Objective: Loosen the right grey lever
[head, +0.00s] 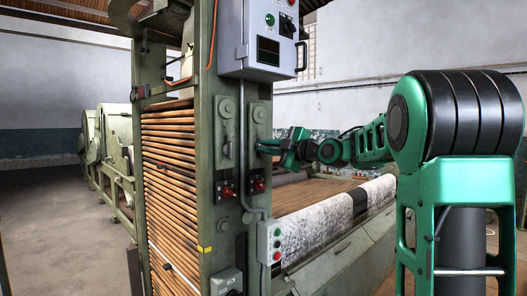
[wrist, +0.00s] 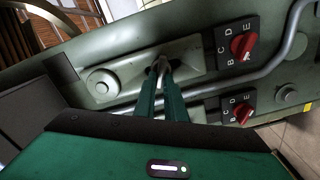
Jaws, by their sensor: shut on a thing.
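The right grey lever (head: 259,115) is on an upright grey plate on the green machine column, with its round pivot at the top. The left grey lever (head: 228,140) is on a similar plate beside it. My gripper (head: 263,147) reaches in from the right and is at the lower part of the right lever. In the wrist view my gripper (wrist: 161,72) is shut on the right lever (wrist: 161,63); the fingers hide much of it. Its round pivot shows to the left in that view. The second plate is mostly hidden behind my gripper.
A grey conduit runs close by to a button box (head: 271,244). A control cabinet (head: 258,40) hangs above. Wooden slats fill the machine's left side.

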